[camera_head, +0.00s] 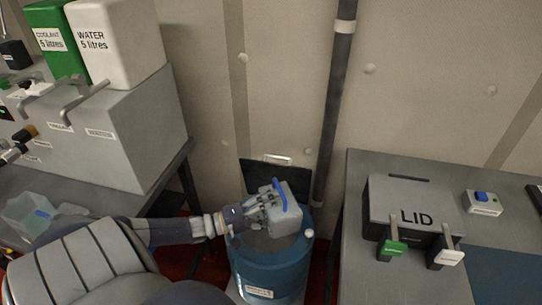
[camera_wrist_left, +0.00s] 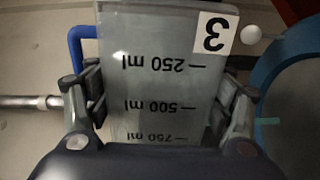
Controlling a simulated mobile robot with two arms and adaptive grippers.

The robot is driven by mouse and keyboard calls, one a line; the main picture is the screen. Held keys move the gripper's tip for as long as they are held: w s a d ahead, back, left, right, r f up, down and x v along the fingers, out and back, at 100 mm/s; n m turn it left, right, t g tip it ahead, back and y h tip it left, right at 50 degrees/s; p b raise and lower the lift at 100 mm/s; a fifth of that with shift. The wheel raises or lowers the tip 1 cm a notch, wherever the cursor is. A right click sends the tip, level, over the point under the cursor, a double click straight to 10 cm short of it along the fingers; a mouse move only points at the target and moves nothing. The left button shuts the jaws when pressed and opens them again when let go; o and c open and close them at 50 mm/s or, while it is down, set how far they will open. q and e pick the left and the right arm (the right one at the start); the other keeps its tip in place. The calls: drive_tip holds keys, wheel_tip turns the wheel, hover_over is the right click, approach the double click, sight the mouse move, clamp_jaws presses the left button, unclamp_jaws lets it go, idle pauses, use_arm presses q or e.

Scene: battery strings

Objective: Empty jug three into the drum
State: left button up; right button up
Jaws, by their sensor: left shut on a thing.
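Jug three (camera_head: 284,216) is a grey, see-through jug with a blue handle (camera_head: 279,194). My left gripper (camera_head: 265,207) is shut on it and holds it over the blue drum (camera_head: 270,272). In the left wrist view, the fingers of my left gripper (camera_wrist_left: 158,105) press on both sides of the jug (camera_wrist_left: 150,40). Its label "3" and its ml marks appear upside down there. The jug looks tipped in the head view, but its mouth is hidden and I cannot see liquid flowing. My right gripper is not in view.
Another clear jug (camera_head: 28,214) with a blue handle is on the left bench. Coolant (camera_head: 52,40) and water (camera_head: 115,40) containers stand on a grey cabinet (camera_head: 120,140). At right, a bench (camera_head: 358,255) carries a box marked LID (camera_head: 400,205) and a small blue-button box (camera_head: 482,203).

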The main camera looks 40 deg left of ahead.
use_arm(q)
drive_tip(key=shift+w+a+r+n, duration=0.2)
drive_tip(key=shift+a+r+n, duration=0.15)
drive_tip(key=shift+n, duration=0.25)
drive_tip(key=shift+d, duration=0.15)
idle(1.8)
